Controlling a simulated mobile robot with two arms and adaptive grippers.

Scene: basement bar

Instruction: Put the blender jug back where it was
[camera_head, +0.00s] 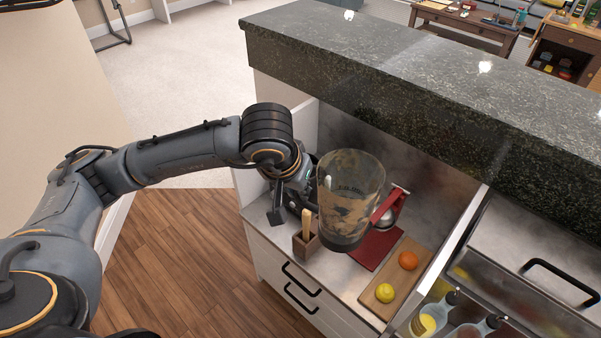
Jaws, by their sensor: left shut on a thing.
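The blender jug (351,190) is a see-through, smoky jug with a dark bottom and dark print on its side. It is in the middle of the view, close to upright with a slight tilt. My left gripper (312,196) reaches in from the left and is shut on the left side of the jug; its fingertips are partly hidden. The jug appears held above the steel worktop (346,284), in front of a red press. I cannot make out a blender base for certain. My right gripper is out of view.
A red press (379,245) with a metal part stands behind the jug. A wooden board (397,278) holds an orange (408,261) and a lemon (385,293). A wooden holder (305,244) stands left. A raised dark stone counter (430,85) overhangs behind. Bottles (430,318) sit at lower right.

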